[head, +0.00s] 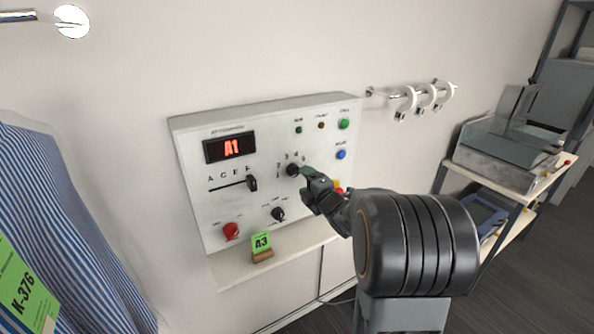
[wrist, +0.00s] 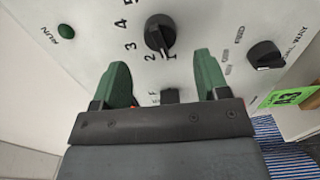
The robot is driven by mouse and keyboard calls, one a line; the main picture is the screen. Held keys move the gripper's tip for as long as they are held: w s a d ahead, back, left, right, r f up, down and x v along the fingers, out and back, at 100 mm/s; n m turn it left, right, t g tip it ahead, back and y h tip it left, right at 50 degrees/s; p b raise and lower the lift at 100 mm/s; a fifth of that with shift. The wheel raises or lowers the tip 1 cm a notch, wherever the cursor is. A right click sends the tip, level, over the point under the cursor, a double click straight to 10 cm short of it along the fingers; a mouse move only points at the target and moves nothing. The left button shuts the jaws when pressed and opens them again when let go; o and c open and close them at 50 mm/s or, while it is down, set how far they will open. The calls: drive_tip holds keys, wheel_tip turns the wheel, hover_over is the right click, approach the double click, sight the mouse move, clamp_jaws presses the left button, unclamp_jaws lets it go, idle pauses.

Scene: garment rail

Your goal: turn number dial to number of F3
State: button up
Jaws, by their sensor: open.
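The white control panel (head: 183,192) is on the wall, with a red display (head: 230,147) reading A1. The black number dial (head: 293,169) has numbers around it. In the wrist view the dial (wrist: 160,33) shows beside the digits, its pointer towards 1. My gripper (head: 306,172) is open, its green fingertips (wrist: 160,72) apart with nothing between them, close to the dial; contact cannot be told. The letter slider (head: 252,183) sits left of the dial, under a row of letters. A green card (head: 262,241) below reads A3.
The panel also has a red knob (head: 231,231), a lower black selector (head: 278,214), a green button (head: 344,124) and a blue button (head: 341,155). A striped garment (head: 60,230) hangs left. A rail with white rings (head: 408,98) and a cart (head: 515,172) are right.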

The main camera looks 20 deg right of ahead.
sight(297, 174)
drive_tip(key=shift+w+a+p, duration=0.2)
drive_tip(key=shift+w+p, duration=0.2)
drive_tip(key=shift+w, duration=1.05)
drive_tip(key=shift+w+a+p, duration=0.15)
drive_tip(key=shift+w+p, duration=0.2)
drive_tip(key=shift+w, duration=1.05)
drive_tip(key=c, duration=0.9)
